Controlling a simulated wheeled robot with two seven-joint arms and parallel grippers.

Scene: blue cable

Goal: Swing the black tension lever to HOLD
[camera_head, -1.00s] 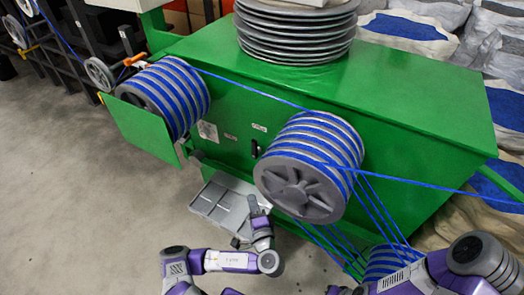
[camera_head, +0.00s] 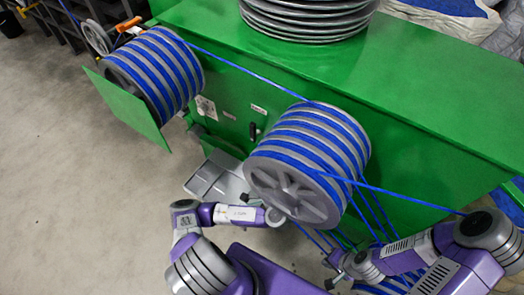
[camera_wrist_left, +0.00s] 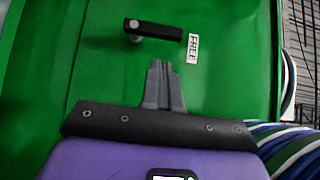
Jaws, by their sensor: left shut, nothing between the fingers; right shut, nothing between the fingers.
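The black tension lever (camera_head: 252,130) is on the green machine's front, left of the big front drum. In the left wrist view the lever (camera_wrist_left: 157,31) lies crosswise, its free end beside a white label reading FREE (camera_wrist_left: 193,48). My left gripper (camera_wrist_left: 162,68) is shut and empty, its fingertips just below the lever in that view, with a visible gap. My right gripper (camera_head: 335,274) is shut and empty at the lower right, by the blue cable strands. No HOLD label is legible.
The big drum (camera_head: 292,192), wound with blue cable (camera_head: 400,198), stands out close to my left arm. A second cable-wound drum (camera_head: 150,77) and a green plate (camera_head: 124,107) are at the left. A grey tray (camera_head: 212,180) is below the lever. Floor at left is clear.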

